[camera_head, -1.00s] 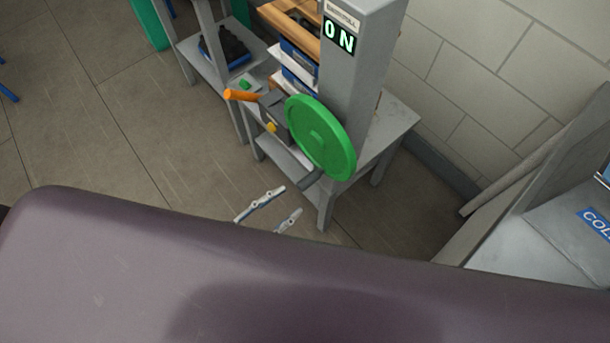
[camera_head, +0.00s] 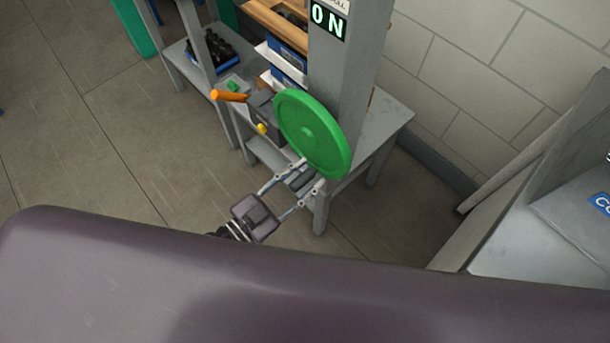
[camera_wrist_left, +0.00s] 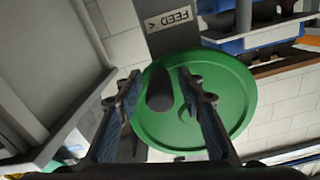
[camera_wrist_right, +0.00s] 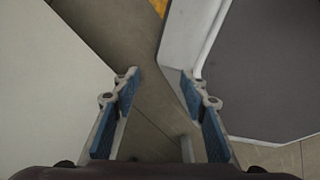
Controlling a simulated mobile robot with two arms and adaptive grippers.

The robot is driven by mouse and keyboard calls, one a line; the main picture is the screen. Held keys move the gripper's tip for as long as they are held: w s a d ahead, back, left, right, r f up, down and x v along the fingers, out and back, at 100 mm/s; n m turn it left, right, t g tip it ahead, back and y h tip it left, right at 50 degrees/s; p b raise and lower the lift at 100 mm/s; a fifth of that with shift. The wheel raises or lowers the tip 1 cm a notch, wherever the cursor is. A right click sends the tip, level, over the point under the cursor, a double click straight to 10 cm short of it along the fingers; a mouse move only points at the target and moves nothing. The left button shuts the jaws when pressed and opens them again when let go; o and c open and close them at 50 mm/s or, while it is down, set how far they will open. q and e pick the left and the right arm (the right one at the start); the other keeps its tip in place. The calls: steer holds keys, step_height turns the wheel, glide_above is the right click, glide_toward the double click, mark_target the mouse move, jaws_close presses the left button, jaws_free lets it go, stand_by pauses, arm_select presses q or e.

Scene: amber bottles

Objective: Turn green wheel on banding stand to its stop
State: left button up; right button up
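The green wheel (camera_head: 312,132) is mounted on the grey post of the banding stand (camera_head: 345,75), whose display reads "ON". My left gripper (camera_head: 310,175) is open at the wheel's lower edge, fingers pointing to it. In the left wrist view the wheel (camera_wrist_left: 215,100) fills the space ahead, and a dark cylindrical handle (camera_wrist_left: 160,90) on it lies between the open fingers (camera_wrist_left: 160,88). I cannot see the fingers touching the handle. My right gripper (camera_wrist_right: 155,85) shows only in its own wrist view, open and empty.
An orange lever (camera_head: 229,97) and a yellow knob (camera_head: 262,128) sit left of the wheel. Stacked trays (camera_head: 275,60) stand behind. A grey block wall (camera_head: 470,90) is at the right. The floor (camera_head: 90,140) at left is clear.

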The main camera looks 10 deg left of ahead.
arm_select(q)
steer(key=shift+w, duration=0.1)
jaws_close()
stand_by(0.3)
steer(key=shift+d, duration=0.1)
